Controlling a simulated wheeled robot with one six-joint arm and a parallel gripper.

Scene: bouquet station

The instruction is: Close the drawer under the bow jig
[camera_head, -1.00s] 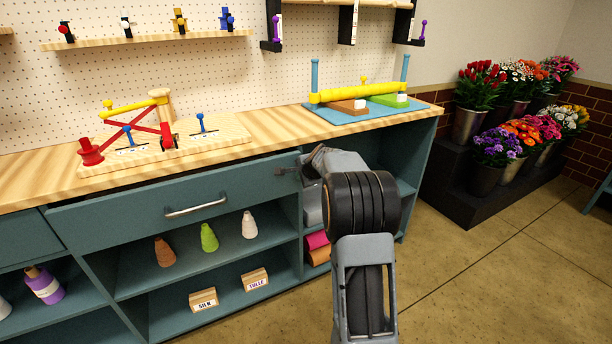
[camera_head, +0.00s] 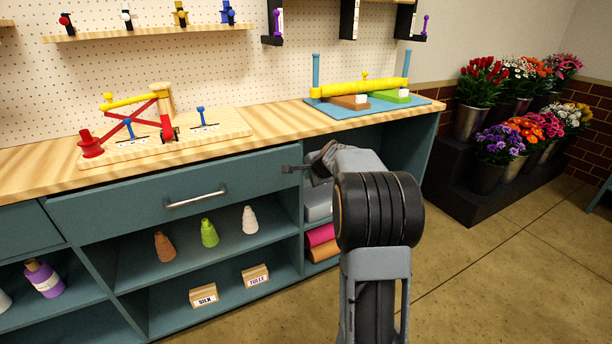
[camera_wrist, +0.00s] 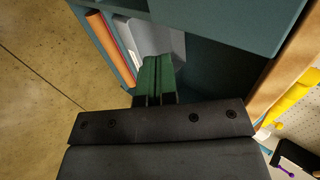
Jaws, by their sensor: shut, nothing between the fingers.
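The bow jig (camera_head: 135,125), with red crossed arms, a yellow bar and blue pegs, stands on a wooden board on the counter. The teal drawer (camera_head: 245,178) with a silver bar handle (camera_head: 195,197) is below it. Its front looks nearly flush with the cabinet; I cannot tell whether a small gap remains.
Grey bins (camera_head: 318,203) and pink and orange rolls (camera_head: 321,236) fill the compartment right of the drawer. Cones (camera_head: 209,234) and labelled boxes (camera_head: 204,295) sit on shelves below. A blue mat (camera_head: 350,112) lies on the counter. Floor (camera_head: 490,275) at right is clear.

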